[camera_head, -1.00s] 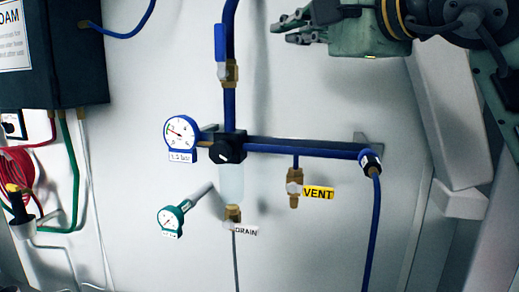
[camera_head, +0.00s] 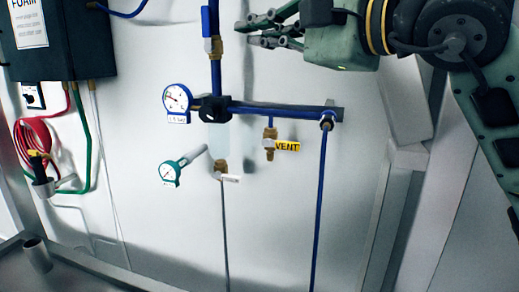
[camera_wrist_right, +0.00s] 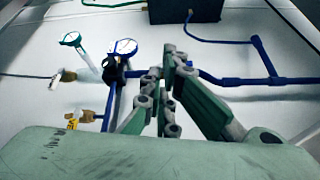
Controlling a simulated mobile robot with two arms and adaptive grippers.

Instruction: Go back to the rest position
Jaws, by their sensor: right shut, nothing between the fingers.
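My right gripper (camera_head: 268,31) is in the upper middle of the head view, its fingers pointing left, in front of the wall and just right of the blue vertical pipe. It also shows in the right wrist view (camera_wrist_right: 168,75), with its green fingers together and nothing between them. The fingers appear apart from the pipes. My left gripper is in neither view.
A blue pipe assembly (camera_head: 270,108) runs across the wall with a pressure gauge (camera_head: 178,98), a black knob (camera_head: 214,109) and a VENT valve (camera_head: 269,145). A green gauge (camera_head: 170,173) sits below. A dark box (camera_head: 85,40) and red hose (camera_head: 32,140) are at left.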

